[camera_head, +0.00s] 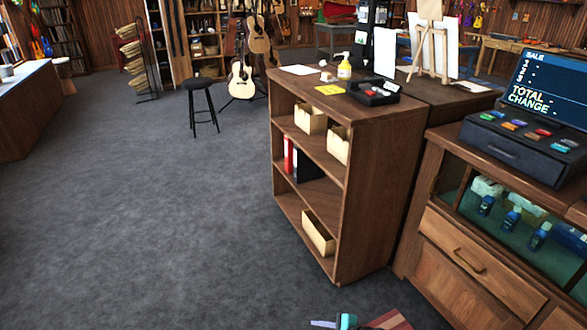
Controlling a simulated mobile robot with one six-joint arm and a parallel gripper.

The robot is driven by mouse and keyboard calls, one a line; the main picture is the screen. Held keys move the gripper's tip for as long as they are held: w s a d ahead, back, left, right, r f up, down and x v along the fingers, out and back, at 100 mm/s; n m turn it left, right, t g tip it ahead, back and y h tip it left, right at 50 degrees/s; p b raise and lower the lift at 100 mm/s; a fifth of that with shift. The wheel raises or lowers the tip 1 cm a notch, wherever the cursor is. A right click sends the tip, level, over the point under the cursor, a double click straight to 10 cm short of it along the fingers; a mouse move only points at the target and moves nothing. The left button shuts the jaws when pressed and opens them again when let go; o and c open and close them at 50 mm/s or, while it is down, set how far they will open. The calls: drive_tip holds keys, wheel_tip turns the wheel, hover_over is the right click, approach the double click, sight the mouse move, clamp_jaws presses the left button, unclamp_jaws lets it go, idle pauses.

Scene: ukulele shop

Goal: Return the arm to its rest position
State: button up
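A small light-blue and dark item (346,321) shows at the bottom edge, cut off by the frame. I cannot tell what it is. Whether my gripper holds anything is not shown.
A brown wooden shelf unit (373,172) with tan bins stands right of centre. A counter with a drawer (480,262) and a cash register (525,143) is at the right. A black stool (199,86) and a guitar (241,80) stand behind. Grey carpet (150,220) is clear at left.

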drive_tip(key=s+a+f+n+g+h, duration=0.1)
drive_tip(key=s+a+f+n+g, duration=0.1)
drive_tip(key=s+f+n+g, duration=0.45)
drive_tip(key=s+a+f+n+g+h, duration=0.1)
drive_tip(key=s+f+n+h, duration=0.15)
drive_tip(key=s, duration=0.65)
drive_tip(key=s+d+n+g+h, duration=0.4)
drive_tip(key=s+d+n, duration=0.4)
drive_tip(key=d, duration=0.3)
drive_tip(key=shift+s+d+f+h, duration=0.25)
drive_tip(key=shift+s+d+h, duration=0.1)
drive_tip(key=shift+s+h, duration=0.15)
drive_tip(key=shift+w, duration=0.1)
